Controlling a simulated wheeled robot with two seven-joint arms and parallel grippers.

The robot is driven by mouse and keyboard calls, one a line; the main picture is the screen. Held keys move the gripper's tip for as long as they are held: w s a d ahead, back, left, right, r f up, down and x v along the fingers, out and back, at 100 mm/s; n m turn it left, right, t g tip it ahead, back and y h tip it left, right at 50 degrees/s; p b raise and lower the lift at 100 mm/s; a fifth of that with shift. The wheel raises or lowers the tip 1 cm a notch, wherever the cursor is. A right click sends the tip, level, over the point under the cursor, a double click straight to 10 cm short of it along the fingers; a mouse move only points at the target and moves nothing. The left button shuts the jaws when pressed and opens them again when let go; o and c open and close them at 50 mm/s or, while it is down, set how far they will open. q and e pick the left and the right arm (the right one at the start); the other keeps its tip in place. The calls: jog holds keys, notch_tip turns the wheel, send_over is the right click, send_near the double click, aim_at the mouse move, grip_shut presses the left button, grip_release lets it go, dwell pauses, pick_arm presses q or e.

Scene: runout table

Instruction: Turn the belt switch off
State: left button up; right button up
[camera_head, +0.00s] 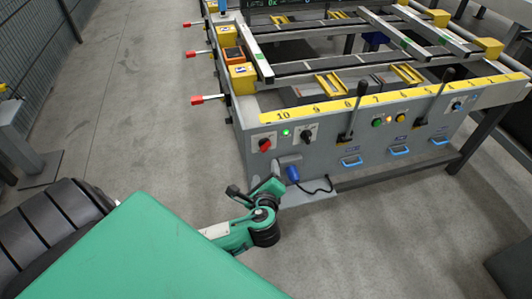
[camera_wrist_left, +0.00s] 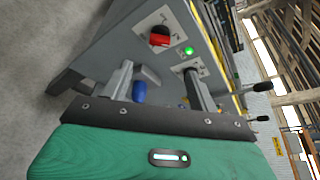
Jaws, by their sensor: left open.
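The front panel of the runout table (camera_head: 350,170) carries a red rotary switch (camera_head: 265,145) and a black rotary switch (camera_head: 307,136), with a lit green lamp (camera_head: 285,132) between them. I cannot read which one is labelled for the belt. My left gripper (camera_head: 253,188) is open and empty, below and in front of the red switch, apart from the panel. In the left wrist view, the red switch (camera_wrist_left: 160,37) and lit lamp (camera_wrist_left: 188,50) lie beyond the open fingers (camera_wrist_left: 160,88). The right finger partly covers the black switch. My right gripper is not in view.
A blue plug (camera_head: 292,174) with a black cable sticks out low on the panel, close to my left gripper. Black levers (camera_head: 352,108) and blue handles (camera_head: 352,161) are farther right. Red-tipped handles (camera_head: 197,99) project from the left side.

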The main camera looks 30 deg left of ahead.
aim_at(266, 149)
pick_arm(q)
jog(key=x, duration=1.2)
jog(key=shift+a, duration=0.15)
jog(key=shift+w+a+f+b, duration=0.1)
jog(key=shift+w+a+b, duration=0.2)
jog(key=shift+w, duration=0.15)
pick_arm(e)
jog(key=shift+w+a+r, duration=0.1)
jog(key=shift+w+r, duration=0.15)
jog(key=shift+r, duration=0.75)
pick_arm(q)
jog(key=c, duration=1)
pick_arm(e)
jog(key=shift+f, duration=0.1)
